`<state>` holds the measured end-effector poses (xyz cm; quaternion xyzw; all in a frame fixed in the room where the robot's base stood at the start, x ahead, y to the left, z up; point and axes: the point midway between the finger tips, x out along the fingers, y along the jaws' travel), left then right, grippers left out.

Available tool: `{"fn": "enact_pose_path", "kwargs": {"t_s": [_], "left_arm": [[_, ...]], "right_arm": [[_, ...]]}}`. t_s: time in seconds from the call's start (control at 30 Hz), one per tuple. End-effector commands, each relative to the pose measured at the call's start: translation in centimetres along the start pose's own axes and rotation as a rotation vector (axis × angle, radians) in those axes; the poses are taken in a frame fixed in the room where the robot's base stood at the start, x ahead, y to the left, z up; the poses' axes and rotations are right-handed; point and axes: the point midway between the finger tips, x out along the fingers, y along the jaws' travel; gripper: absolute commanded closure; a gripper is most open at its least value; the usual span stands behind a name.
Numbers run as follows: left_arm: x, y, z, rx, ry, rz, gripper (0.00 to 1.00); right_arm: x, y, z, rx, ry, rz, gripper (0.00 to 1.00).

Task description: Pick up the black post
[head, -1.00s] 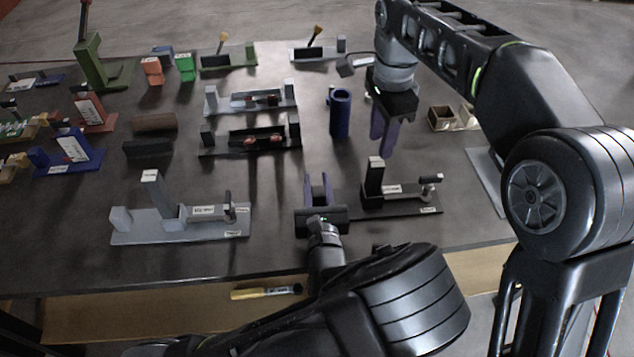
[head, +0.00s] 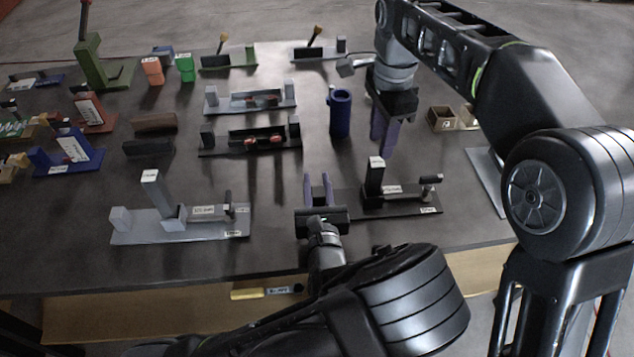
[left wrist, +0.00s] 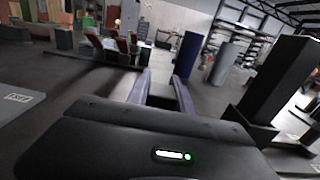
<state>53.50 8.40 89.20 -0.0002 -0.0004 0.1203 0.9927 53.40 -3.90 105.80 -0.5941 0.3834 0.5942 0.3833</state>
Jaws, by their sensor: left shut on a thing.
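My left gripper (head: 319,184) is at the left end of the black fixture (head: 405,204), low over the table. Its purple fingers are shut on a short dark block, the black post (left wrist: 161,90), which shows only in part between them in the left wrist view. In the head view it is mostly hidden by the gripper. A taller black upright (head: 375,178) stands on the same fixture to the right; it also shows in the left wrist view (left wrist: 285,78). My right gripper (head: 384,140) hangs above the table behind the fixture, apart from it; its finger gap is unclear.
A grey fixture (head: 190,232) stands at front left, a blue cylinder (head: 340,112) behind my left gripper. Another black fixture (head: 250,146) and several coloured blocks stand further back. Bare table lies left of my left gripper.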

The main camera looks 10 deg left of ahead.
Motion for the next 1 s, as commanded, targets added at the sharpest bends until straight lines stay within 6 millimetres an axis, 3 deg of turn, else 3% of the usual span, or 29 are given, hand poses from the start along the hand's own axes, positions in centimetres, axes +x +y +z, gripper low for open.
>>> {"fn": "enact_pose_path", "kwargs": {"t_s": [0.17, 0.4, 0.53, 0.83, 1.0], "left_arm": [[0.0, 0.0, 0.0, 0.0, 0.0, 0.0, 1.0], [0.0, 0.0, 0.0, 0.0, 0.001, 0.0, 1.0], [0.0, 0.0, 0.0, 0.0, 0.001, 0.0, 1.0], [0.0, 0.0, 0.0, 0.0, 0.001, 0.0, 1.0], [0.0, 0.0, 0.0, 0.0, 0.001, 0.0, 1.0]], "right_arm": [[0.0, 0.0, 0.0, 0.0, 0.0, 0.0, 0.64], [-0.1, -0.2, 0.0, 0.094, 0.002, 0.0, 0.47], [-0.3, -0.3, -0.1, 0.175, 0.001, -0.003, 0.47], [-0.3, -0.3, -0.2, 0.185, 0.0, -0.003, 0.47], [0.7, -0.3, -0.3, 0.186, -0.001, 0.002, 0.47]]}}
